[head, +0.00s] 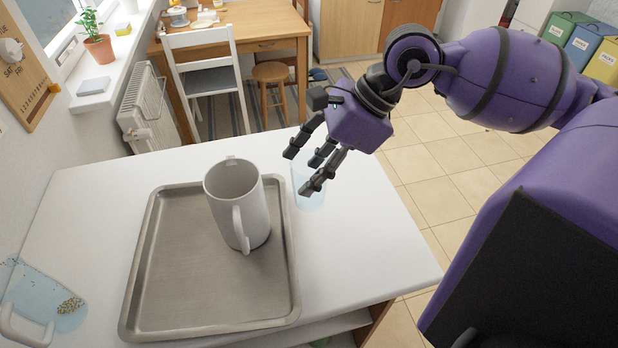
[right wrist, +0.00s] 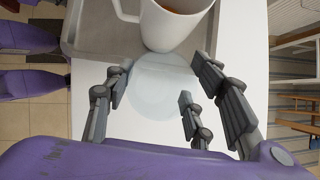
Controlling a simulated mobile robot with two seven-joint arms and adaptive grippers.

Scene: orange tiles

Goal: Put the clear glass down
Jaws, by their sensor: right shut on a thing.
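The clear glass (head: 312,198) is pale blue and see-through, over the white counter just right of the tray, and looks upright. My right gripper (head: 312,172) has its fingers around the glass and is shut on it. The right wrist view shows the faint round glass (right wrist: 160,88) between the fingers of the right gripper (right wrist: 152,98). I cannot tell whether its base touches the counter. My left gripper is not in view.
A metal tray (head: 165,285) holds a large white jug (head: 238,205) close left of the glass. A clear bluish jug (head: 45,300) is at the counter's left edge. The white counter (head: 365,245) is bare right of the tray, up to its right edge.

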